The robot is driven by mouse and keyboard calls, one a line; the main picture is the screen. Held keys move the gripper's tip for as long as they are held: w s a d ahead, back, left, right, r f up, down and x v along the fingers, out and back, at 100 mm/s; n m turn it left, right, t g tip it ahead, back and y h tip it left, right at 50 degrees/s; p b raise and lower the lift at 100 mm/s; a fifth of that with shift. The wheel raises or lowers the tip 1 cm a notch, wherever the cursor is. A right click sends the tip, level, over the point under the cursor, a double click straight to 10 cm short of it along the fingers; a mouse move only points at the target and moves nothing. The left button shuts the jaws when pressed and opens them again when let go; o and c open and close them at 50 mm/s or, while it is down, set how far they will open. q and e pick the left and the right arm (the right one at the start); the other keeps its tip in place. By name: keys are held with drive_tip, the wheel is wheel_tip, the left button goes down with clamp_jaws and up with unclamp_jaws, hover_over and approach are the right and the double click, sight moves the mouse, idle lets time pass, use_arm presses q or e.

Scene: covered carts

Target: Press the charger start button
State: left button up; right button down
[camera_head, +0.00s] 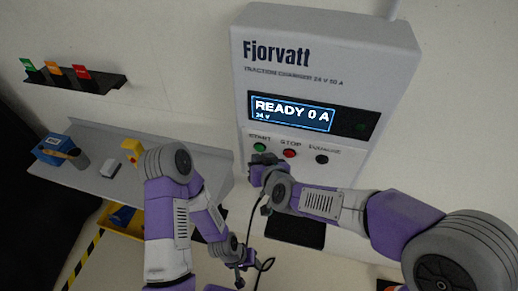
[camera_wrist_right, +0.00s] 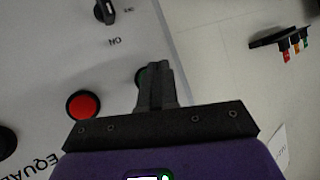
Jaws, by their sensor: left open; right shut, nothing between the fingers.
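The grey charger (camera_head: 395,62) is on the wall, its display (camera_head: 293,112) lit with "READY 0 A" and "24 V". Below the display are the green START button (camera_head: 260,147), the red STOP button (camera_head: 289,153) and a black button (camera_head: 321,159). My right gripper (camera_head: 257,171) is shut and empty, just below START. My left gripper (camera_head: 241,270) is open, low down, away from the buttons.
A grey shelf (camera_head: 95,137) at left bears a blue box (camera_head: 52,147), a white block (camera_head: 111,167) and a yellow item (camera_head: 131,150). A dark wall rack (camera_head: 90,84) holds coloured tags. A yellow bin (camera_head: 123,221) is below. A black cable (camera_head: 254,215) hangs near my grippers.

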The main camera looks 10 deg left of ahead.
drive_tip(key=shift+w, duration=0.1)
drive_tip(key=shift+w, duration=0.35)
drive_tip(key=shift+w, duration=0.4)
idle(1.0)
drive_tip(key=shift+s, duration=0.85)
drive_tip(key=shift+s, duration=0.1)
drive_tip(key=s+p, duration=0.1)
drive_tip(key=s, duration=0.3)
drive_tip(key=shift+s+a, duration=0.1)
drive_tip(key=shift+s, duration=0.3)
idle(0.4)
